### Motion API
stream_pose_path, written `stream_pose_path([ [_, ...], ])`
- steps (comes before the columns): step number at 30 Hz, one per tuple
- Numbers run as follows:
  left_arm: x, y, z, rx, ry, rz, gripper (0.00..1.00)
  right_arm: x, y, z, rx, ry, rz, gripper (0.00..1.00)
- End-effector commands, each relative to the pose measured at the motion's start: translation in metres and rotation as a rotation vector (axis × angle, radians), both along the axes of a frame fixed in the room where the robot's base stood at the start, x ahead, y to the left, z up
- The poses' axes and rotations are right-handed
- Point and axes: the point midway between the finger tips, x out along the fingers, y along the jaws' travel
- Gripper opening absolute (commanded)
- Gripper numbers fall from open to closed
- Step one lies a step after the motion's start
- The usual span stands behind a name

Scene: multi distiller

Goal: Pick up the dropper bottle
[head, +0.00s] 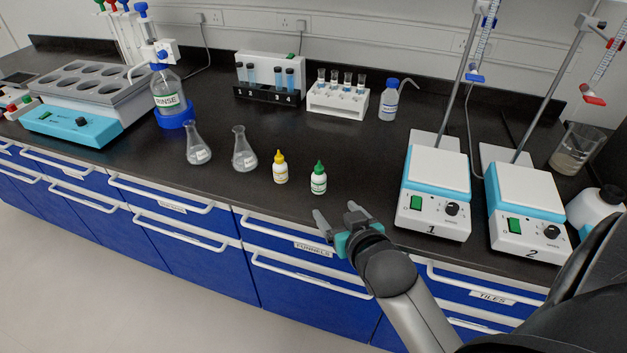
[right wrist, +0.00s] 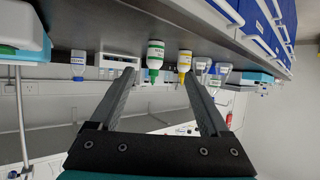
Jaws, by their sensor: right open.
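Two small white dropper bottles stand upright near the front of the black bench in the head view: one with a yellow cap (head: 280,168) and one with a green cap (head: 319,179). My right gripper (head: 336,218) is open and empty, at the bench's front edge, just in front of the green-capped bottle and apart from it. In the right wrist view, which is upside down, the green-capped bottle (right wrist: 155,58) and the yellow-capped bottle (right wrist: 184,62) appear beyond and between the open fingers (right wrist: 163,85). My left gripper is not in view.
Two flasks (head: 198,146) (head: 244,152) stand left of the bottles. Hotplate stirrers (head: 433,205) with stands are to the right. Behind are a tube rack (head: 338,101), a wash bottle (head: 388,104) and a cuvette holder (head: 270,94). Blue drawers with white handles (head: 310,272) lie below the edge.

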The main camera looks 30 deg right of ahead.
Motion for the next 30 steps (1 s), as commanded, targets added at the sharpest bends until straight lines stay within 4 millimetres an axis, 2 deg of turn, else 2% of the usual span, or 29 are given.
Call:
stream_pose_path([
  [3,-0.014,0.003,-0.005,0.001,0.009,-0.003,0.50,0.004,-0.005,0.004,-0.002,-0.033,-0.009,0.80],
  [6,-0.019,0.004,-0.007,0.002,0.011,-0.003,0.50,0.007,-0.007,0.005,-0.002,-0.046,-0.011,0.80],
  [11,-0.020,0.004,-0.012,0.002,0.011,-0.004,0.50,0.024,-0.011,-0.002,-0.002,-0.050,-0.011,0.80],
  [24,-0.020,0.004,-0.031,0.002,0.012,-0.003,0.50,0.086,-0.027,-0.029,-0.003,-0.047,-0.010,0.80],
  [30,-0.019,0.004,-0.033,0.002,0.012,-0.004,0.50,0.096,-0.030,-0.033,-0.002,-0.046,-0.010,0.80],
])
